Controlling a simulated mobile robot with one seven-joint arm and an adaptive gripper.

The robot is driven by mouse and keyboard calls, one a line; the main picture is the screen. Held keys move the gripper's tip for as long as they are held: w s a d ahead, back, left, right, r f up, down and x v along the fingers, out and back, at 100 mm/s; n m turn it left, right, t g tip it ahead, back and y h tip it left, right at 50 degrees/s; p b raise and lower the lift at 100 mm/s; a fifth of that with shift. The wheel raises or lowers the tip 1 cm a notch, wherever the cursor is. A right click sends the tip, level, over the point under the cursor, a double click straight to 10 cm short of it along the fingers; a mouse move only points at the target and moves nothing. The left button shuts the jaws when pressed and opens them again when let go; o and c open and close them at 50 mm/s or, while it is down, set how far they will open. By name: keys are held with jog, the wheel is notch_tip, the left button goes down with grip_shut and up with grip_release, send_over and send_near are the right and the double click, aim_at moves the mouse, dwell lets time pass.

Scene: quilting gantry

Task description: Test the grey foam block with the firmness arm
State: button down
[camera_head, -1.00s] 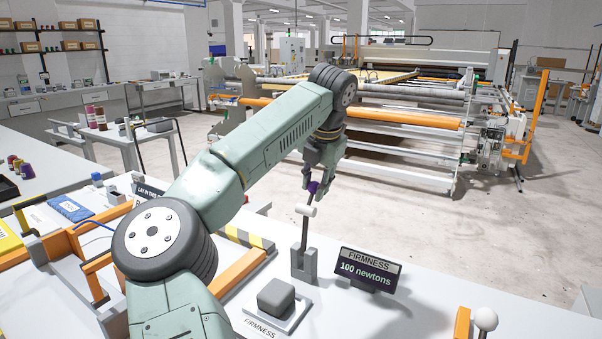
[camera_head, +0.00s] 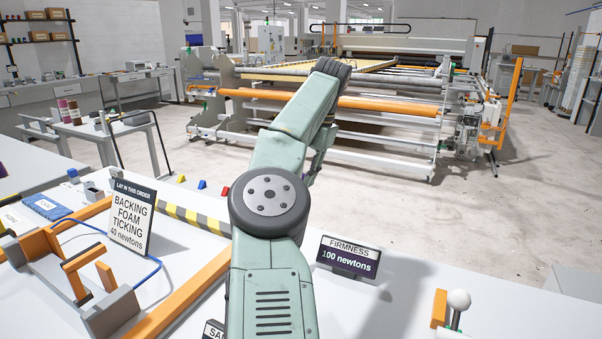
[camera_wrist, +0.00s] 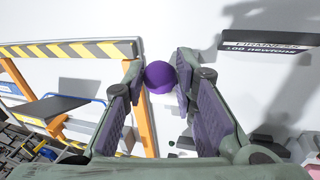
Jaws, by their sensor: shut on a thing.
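My gripper (camera_wrist: 160,88) shows in the wrist view with its two purple-padded fingers on either side of a purple ball (camera_wrist: 160,76), shut on it at the fingertips. The ball looks like a knob; whether it is joined to the firmness arm cannot be seen. In the head view my own arm covers the gripper, the grey foam block and the firmness arm. The black firmness sign (camera_head: 348,257) reads 100 newtons and stands right of my arm.
A sign listing backing, foam and ticking (camera_head: 132,218) stands at the left by an orange frame (camera_head: 185,293). A striped yellow-black bar (camera_head: 195,218) lies behind it. A white ball on a post (camera_head: 459,299) stands at the front right. The large quilting machine (camera_head: 340,105) is beyond the table.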

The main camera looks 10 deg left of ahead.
jog(key=shift+w+d+f, duration=0.2)
jog(key=shift+w+d, duration=0.1)
jog(key=c, duration=1.7)
grip_release()
jog(key=shift+w+f, duration=0.1)
jog(key=shift+o, duration=1.4)
jog(key=shift+w+f, duration=0.2)
jog(key=shift+o, duration=0.6)
jog(key=shift+s+r, duration=0.2)
jog(key=shift+a, duration=0.1)
jog(key=s+d+r, duration=0.1)
jog(key=d, duration=0.5)
jog(key=s+d+r, duration=0.1)
jog(key=d, duration=0.5)
jog(key=shift+s+d+r, duration=0.25)
jog(key=shift+d+r, duration=0.05)
jog(key=shift+r, duration=0.1)
